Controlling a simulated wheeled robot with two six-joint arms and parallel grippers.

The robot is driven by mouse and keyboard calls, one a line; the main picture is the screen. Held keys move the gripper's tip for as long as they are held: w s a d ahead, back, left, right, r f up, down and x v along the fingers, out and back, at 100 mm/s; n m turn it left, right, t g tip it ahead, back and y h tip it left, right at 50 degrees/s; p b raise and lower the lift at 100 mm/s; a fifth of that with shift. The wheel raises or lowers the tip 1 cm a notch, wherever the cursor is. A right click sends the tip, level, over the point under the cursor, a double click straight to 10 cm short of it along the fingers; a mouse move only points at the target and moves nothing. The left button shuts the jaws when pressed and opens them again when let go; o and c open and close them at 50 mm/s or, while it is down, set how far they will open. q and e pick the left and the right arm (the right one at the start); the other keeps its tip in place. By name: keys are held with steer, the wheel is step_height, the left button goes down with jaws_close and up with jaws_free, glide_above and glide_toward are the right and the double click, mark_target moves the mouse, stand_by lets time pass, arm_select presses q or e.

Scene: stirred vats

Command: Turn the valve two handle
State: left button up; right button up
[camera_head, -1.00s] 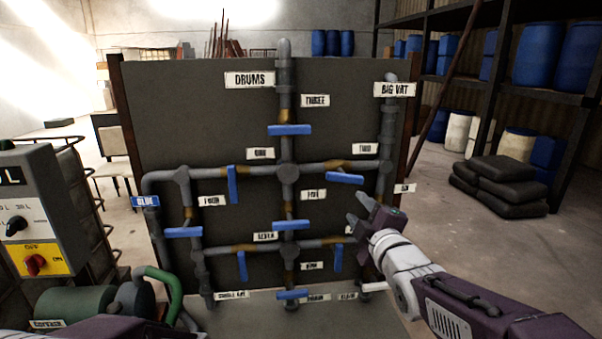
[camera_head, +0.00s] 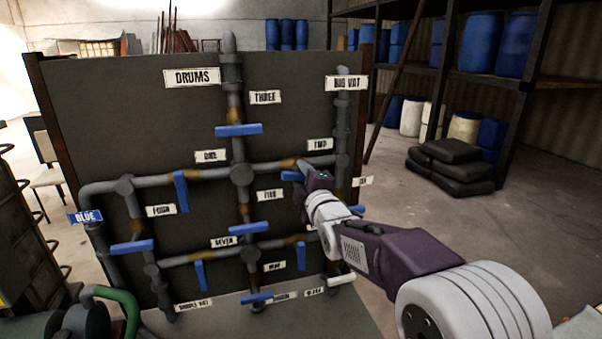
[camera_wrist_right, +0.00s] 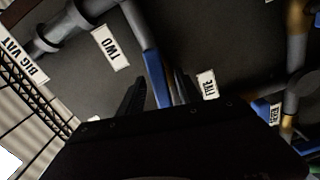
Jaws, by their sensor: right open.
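The valve two handle (camera_head: 290,176) is a blue lever on the pipe below the "TWO" label (camera_head: 319,145). My right gripper (camera_head: 303,174) is at this handle and hides its right part in the head view. In the right wrist view the blue handle (camera_wrist_right: 154,75) runs between the two dark fingers of the open gripper (camera_wrist_right: 158,85). The fingers stand on either side of it; whether either touches it I cannot tell. My left gripper is not in view.
Other blue handles are close by: valve three (camera_head: 239,130) above, valve one (camera_head: 181,190) to the left and valve five (camera_head: 248,228) below. The pipes stand off a dark panel (camera_head: 130,100). Black sacks (camera_head: 450,165) lie at right beyond open floor.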

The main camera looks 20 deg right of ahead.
steer(key=shift+w, duration=0.2)
jaws_close()
steer(key=shift+f, duration=0.1)
steer(key=m+b, duration=0.2)
steer(key=m, duration=0.1)
steer(key=shift+f, duration=0.15)
steer(key=m+b, duration=0.2)
steer(key=m, duration=0.2)
steer(key=m+b, duration=0.1)
steer(key=m, duration=0.3)
steer(key=shift+b, duration=0.35)
steer(key=shift+m+b, duration=0.35)
steer(key=shift+m, duration=1.85)
jaws_free()
